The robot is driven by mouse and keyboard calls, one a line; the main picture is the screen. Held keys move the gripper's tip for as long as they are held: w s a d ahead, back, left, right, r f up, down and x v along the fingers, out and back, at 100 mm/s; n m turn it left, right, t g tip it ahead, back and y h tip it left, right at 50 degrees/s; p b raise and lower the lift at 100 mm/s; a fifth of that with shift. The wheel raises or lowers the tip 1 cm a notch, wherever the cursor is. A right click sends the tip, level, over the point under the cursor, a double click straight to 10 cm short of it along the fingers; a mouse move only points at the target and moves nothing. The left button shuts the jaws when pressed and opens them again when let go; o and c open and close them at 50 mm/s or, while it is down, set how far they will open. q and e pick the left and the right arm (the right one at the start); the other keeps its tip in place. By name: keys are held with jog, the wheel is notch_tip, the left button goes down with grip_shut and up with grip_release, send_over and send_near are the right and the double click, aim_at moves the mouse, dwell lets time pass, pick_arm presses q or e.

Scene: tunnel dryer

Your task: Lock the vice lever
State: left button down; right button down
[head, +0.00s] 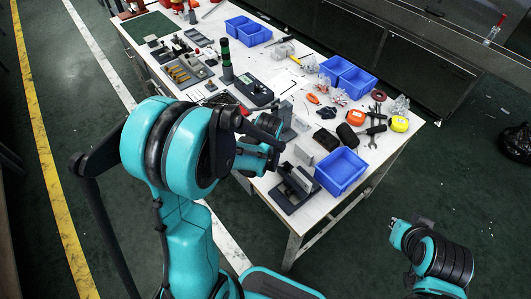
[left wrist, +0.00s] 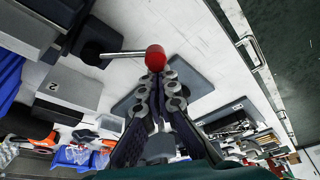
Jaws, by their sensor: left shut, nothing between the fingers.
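In the left wrist view, the vice lever is a metal rod (left wrist: 122,54) with a red round knob (left wrist: 155,57) at its end. The rod runs left from the knob to a dark pivot by a grey vice block (left wrist: 70,84) labelled 2. My left gripper (left wrist: 158,76) is shut and empty, its fingertips right at the knob; I cannot tell whether they touch it. In the head view, my left arm reaches over the bench to the vices, and its fingertips are hard to make out. One vice (head: 293,190) stands near the bench's front corner.
A green-and-black cylinder (head: 226,60) stands farther back. My right arm is at lower right, clear of the bench, over open floor.

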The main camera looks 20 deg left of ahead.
pick_arm(q)
jog(key=s+n, duration=0.2)
jog(key=shift+d+n+g+y, duration=0.3)
jog(key=shift+n+y, duration=0.1)
jog(key=n, duration=0.1)
jog(key=s+d+n, duration=0.1)
jog(key=n, duration=0.1)
jog(key=s+n+g, duration=0.1)
jog(key=shift+s+d+n+y, duration=0.2)
jog(key=shift+d+n+y, duration=0.1)
jog(key=shift+d+y, duration=0.1)
jog(key=shift+s+d+b, duration=0.2)
jog(key=shift+s+b, duration=0.05)
jog(key=shift+b, duration=0.05)
pick_arm(e)
jog(key=shift+f, duration=0.3)
pick_arm(q)
jog(key=shift+s+d, duration=0.1)
